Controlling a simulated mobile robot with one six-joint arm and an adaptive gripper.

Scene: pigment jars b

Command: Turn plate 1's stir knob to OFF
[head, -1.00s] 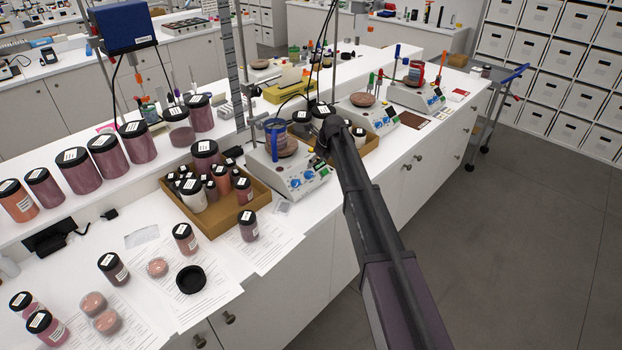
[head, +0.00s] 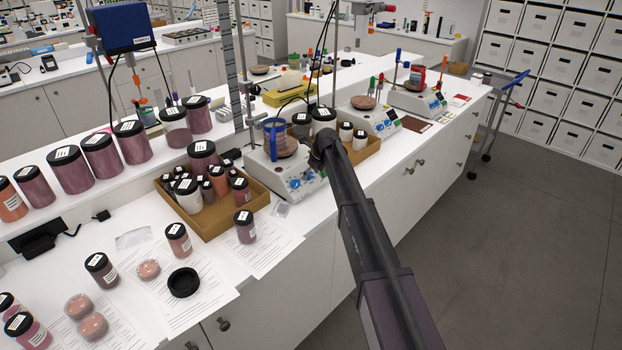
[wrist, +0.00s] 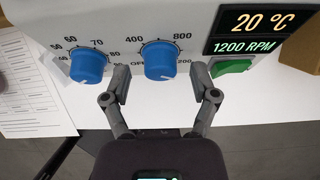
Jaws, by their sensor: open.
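The nearest stirring hotplate (head: 282,172) stands on the bench with a beaker on top; I cannot read a plate number. In the wrist view its stir knob (wrist: 158,58) is blue, with 400, 800, OFF and a partly hidden 1200 around it. A pale mark on the knob seems to face the lower right, towards 1200. The display (wrist: 250,33) reads 20 °C and 1200 RPM. My gripper (wrist: 159,82) is open, its fingertips on either side of the stir knob's lower part, with gaps on both sides. In the head view my arm hides the fingers.
The blue temperature knob (wrist: 88,63) is close to the left finger, and a green switch (wrist: 231,67) is close to the right one. A cardboard tray of jars (head: 212,218) stands left of the hotplate. Another tray (head: 368,150) is behind my arm. The floor (head: 510,260) at right is clear.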

